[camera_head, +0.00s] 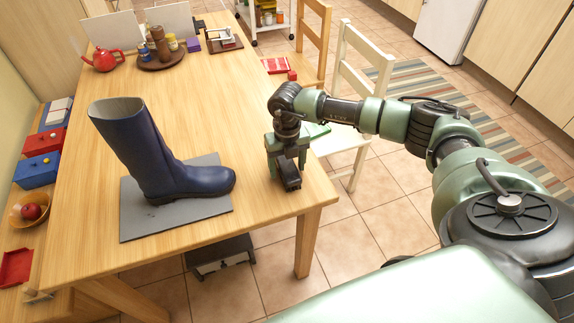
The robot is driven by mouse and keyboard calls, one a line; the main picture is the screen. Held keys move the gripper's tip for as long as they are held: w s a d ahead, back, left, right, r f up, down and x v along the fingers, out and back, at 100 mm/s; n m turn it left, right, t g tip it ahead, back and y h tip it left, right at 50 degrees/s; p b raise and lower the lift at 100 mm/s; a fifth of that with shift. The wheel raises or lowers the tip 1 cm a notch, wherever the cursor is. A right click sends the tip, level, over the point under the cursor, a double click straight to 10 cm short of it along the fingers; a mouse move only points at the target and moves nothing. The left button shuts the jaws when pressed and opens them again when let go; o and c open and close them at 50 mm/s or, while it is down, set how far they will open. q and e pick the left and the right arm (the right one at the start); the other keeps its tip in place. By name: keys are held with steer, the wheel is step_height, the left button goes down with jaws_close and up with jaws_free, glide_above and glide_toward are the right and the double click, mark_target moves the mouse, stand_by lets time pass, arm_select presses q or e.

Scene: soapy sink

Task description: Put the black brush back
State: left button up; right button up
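My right gripper (287,165) is over the right edge of the wooden table, to the right of a dark blue boot. It points down, and its fingertips look dark. I cannot tell whether they are open or shut, or whether the dark piece at their end is part of the gripper or a held brush. I cannot make out a black brush for certain anywhere. The blue boot (150,155) stands upright on a grey mat (135,222) on the table. My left gripper is not in view.
A red teapot (103,59) and a brown tray (176,61) with jars stand at the table's far end. A cream chair (352,75) and a brown chair (318,38) stand on the right. Coloured boxes and a bowl (17,215) line the left. The table's middle (225,100) is clear.

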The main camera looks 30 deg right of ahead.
mark_target(285, 166)
steer(key=shift+f+b, duration=0.2)
steer(key=shift+b, duration=0.1)
steer(key=r, duration=0.4)
steer(key=r+b, duration=0.1)
steer(key=r, duration=0.1)
steer(key=shift+a+r, duration=0.35)
steer(key=shift+a, duration=0.05)
steer(key=shift+r, duration=0.6)
